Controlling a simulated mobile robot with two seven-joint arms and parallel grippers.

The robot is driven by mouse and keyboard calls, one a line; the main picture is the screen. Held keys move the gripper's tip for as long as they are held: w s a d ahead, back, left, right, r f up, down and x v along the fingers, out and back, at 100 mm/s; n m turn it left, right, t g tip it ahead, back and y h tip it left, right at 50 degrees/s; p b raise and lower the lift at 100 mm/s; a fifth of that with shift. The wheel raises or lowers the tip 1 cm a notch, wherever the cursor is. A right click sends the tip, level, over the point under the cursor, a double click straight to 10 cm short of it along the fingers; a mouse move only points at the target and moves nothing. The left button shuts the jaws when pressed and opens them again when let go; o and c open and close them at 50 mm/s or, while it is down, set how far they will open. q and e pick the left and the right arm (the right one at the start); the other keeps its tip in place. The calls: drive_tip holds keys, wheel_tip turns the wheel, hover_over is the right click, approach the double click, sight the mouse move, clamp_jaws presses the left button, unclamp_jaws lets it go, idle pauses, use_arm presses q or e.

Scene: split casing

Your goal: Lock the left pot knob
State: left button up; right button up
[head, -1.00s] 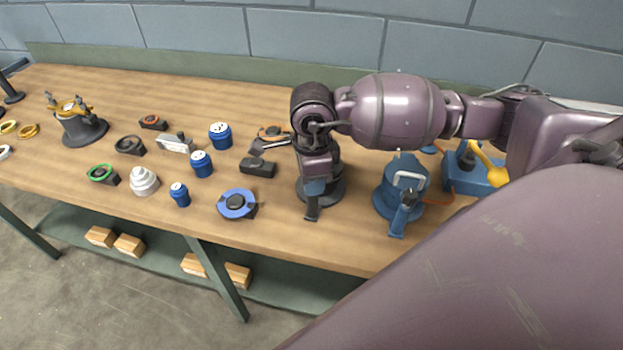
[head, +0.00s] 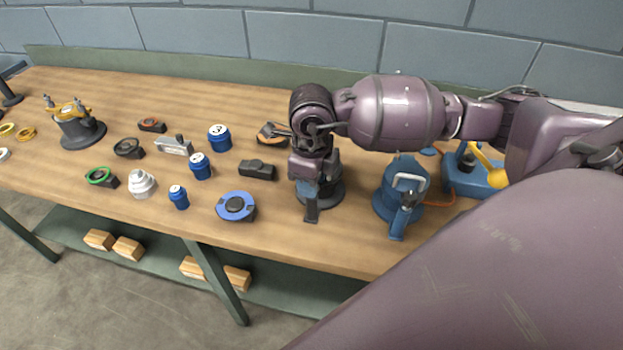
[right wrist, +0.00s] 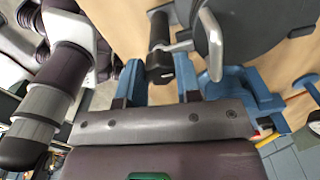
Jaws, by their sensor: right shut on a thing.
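The left pot, a dark grey casing (head: 336,194), stands on the bench behind and below my right gripper (head: 308,186), which partly hides it. In the right wrist view the pot (right wrist: 245,28) shows at the top with a metal lever (right wrist: 207,36) and a black cylindrical knob (right wrist: 160,58). My right gripper (right wrist: 157,88) has its blue fingers on either side of the black knob and is shut on it. A blue pot (head: 393,203) with a grey loop handle stands to the right. My left gripper is not in view.
A blue base (head: 470,182) with a yellow lever stands at the far right. Left of the gripper are a blue ring part (head: 236,206), a black block (head: 258,170), several blue cylinders and a white stepped part (head: 141,184). A grey casing with yellow top (head: 78,130) stands far left.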

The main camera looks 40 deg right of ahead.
drive_tip(key=shift+r, duration=0.15)
drive_tip(key=o, duration=0.9)
wheel_tip(320, 180, up, 11)
drive_tip(key=shift+f, duration=0.15)
drive_tip(key=shift+s, duration=0.1)
idle(0.6)
